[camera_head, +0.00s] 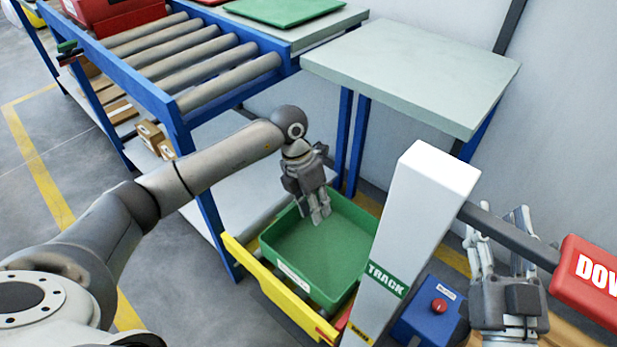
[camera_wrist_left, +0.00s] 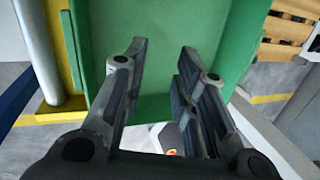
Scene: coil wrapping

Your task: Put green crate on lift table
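The green crate (camera_head: 335,235) stands low, beside a yellow bar (camera_head: 270,283), between the roller conveyor and the white column marked TRACK. It is upright and its inside looks empty. It fills much of the left wrist view (camera_wrist_left: 170,45). My left gripper (camera_head: 320,217) hangs over the crate, fingers down. In the left wrist view its fingers (camera_wrist_left: 160,85) are apart with nothing visibly gripped; I cannot tell whether they touch the crate. My right gripper (camera_head: 500,230) points up at the right, fingers apart and empty. I cannot clearly identify the lift table.
A roller conveyor (camera_head: 190,60) on a blue frame carries a red crate (camera_head: 115,12). A bare grey-topped table (camera_head: 415,75) stands behind. The white column (camera_head: 420,220), red DOWN sign (camera_head: 595,280) and blue button box (camera_head: 428,310) stand at right.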

